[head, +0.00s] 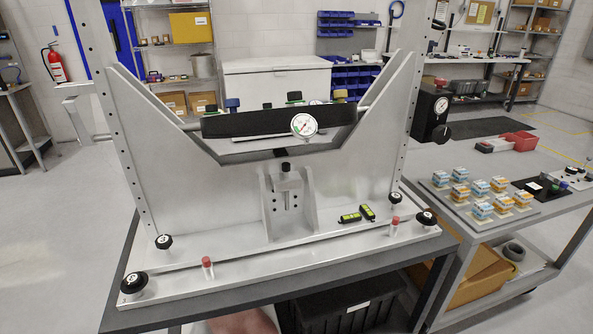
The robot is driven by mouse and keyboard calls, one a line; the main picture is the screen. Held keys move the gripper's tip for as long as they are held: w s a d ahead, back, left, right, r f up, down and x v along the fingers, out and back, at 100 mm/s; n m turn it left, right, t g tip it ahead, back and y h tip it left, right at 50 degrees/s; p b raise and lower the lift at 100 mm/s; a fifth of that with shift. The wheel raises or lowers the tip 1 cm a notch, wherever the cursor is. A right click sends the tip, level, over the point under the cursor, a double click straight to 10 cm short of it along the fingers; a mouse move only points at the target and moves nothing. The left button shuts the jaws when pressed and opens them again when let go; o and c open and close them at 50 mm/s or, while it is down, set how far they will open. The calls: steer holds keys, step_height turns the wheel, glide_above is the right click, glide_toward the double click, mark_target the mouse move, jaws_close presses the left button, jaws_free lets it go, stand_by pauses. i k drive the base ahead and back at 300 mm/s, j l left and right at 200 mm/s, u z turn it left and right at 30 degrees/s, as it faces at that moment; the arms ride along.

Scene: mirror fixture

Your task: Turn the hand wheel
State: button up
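A silver mirror fixture (170,180) stands on a dark table in the middle of the head view. No large spoked wheel shows clearly. Black round knobs sit at the base plate's front left (134,283) and front right (427,217), with smaller ones at the inner left (163,241) and inner right (396,199). A black box with a white dial (440,106) stands at the fixture's right, with a dark round knob (441,133) on it. I cannot tell which of these is the hand wheel. My gripper is not in view.
A black crossbar with a round gauge (304,125) spans the fixture. Two red-capped posts (207,267) (393,226) stand on the base plate.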

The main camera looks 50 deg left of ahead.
mark_target(442, 135)
steer(key=u, duration=0.4)
steer(key=l+u, duration=0.15)
steer(key=u, duration=0.25)
steer(key=l+u, duration=0.1)
steer(key=u, duration=0.3)
steer(key=i+j+u, duration=0.1)
steer(key=j+u, duration=0.35)
steer(key=i+j+u, duration=0.1)
steer(key=j+u, duration=0.15)
steer(key=u, duration=0.2)
steer(key=z, duration=1.15)
